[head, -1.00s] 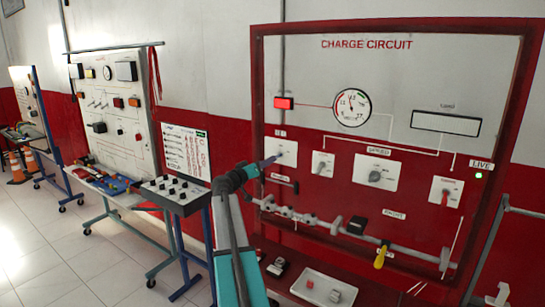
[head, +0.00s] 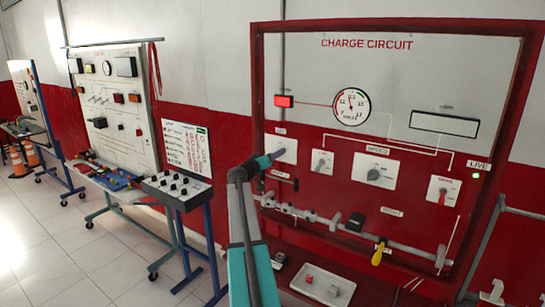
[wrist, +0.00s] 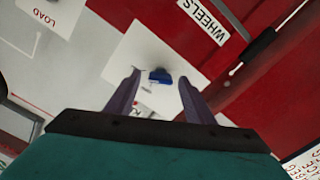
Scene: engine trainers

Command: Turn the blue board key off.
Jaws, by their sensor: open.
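The blue key (wrist: 160,76) sits on a white plate (wrist: 128,52) on the board in the wrist view. A dark part or shadow shows just above it. My gripper (wrist: 159,82) is open, with its purple fingers on either side of the key in this view. I cannot tell whether they touch it. In the head view my gripper (head: 272,157) is at the white plate (head: 289,146) at the left of the charge circuit board (head: 320,72). There the gripper hides the key, and its turn position is unclear.
A red-handled switch (head: 441,196), a speed knob (head: 374,174) and a smaller knob (head: 321,164) are right of my gripper. A grey pipe with a yellow handle (head: 378,254) runs below. A white tray (head: 322,285) stands under the board. A green LIVE light (head: 476,175) is lit.

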